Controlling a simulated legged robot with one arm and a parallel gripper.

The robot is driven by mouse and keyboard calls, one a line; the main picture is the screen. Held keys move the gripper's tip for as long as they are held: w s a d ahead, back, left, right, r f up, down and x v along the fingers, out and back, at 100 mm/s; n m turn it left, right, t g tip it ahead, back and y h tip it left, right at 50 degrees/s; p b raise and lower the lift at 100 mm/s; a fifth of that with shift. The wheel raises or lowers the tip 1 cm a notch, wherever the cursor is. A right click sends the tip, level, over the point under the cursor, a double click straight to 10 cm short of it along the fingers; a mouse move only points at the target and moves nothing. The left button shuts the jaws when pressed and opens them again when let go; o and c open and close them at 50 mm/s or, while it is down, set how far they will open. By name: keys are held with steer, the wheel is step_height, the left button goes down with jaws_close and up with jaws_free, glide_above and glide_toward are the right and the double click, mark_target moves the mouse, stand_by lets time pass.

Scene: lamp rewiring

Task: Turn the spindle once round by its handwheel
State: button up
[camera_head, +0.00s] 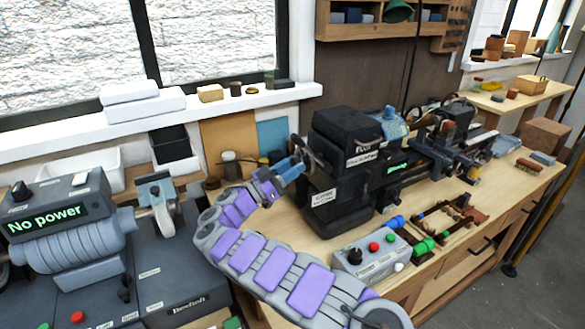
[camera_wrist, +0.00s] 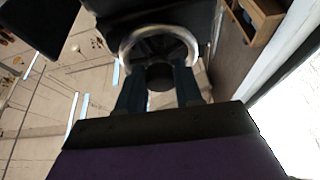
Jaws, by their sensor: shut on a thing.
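The handwheel (camera_head: 309,150) is on the left end of the black headstock (camera_head: 345,140) of a small lathe. In the wrist view the handwheel (camera_wrist: 126,42) shows as a pale metal ring with dark spokes. My gripper (camera_head: 299,163) reaches it from the left. In the wrist view the two dark blue fingers of my gripper (camera_wrist: 159,82) stand on either side of a dark round part at the near side of the wheel, shut on it. I cannot tell whether this part is a handle or the hub. The spindle itself is hidden inside the headstock.
A grey control box (camera_head: 372,256) with coloured buttons stands in front of the lathe on the wooden bench (camera_head: 290,235). A dark machine with a "No power" display (camera_head: 47,219) fills the left. The window sill (camera_head: 215,107) runs behind.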

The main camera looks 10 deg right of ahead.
steer(key=shift+w+a+r+m+g, duration=0.1)
steer(key=shift+m+g, duration=0.35)
steer(key=shift+m, duration=0.5)
steer(key=shift+w+a+r+m+g, duration=0.1)
steer(key=shift+m+g, duration=0.4)
steer(key=shift+m, duration=0.4)
steer(key=shift+w+a+r+m+g, duration=0.1)
steer(key=shift+m+g, duration=0.35)
steer(key=shift+m, duration=0.5)
steer(key=shift+f+m+g, duration=0.1)
steer(key=shift+m+g, duration=0.9)
steer(key=shift+m, duration=1)
steer(key=shift+w+m+g+y, duration=0.15)
steer(key=shift+m+g, duration=0.3)
steer(key=shift+m, duration=0.6)
steer(key=shift+m+g+y, duration=0.25)
steer(key=shift+m+g, duration=0.2)
steer(key=shift+m, duration=0.6)
steer(key=m+p, duration=0.2)
steer(key=shift+w+r+y+p, duration=0.1)
steer(key=shift+r+y+p, duration=0.2)
steer(key=shift+r, duration=0.05)
steer(key=shift+f+m+g+p, duration=0.15)
steer(key=shift+m+g+p, duration=0.15)
steer(key=shift+m+p, duration=0.5)
steer(key=o, duration=1)
steer(key=shift+f, duration=0.1)
steer(key=shift+o, duration=0.2)
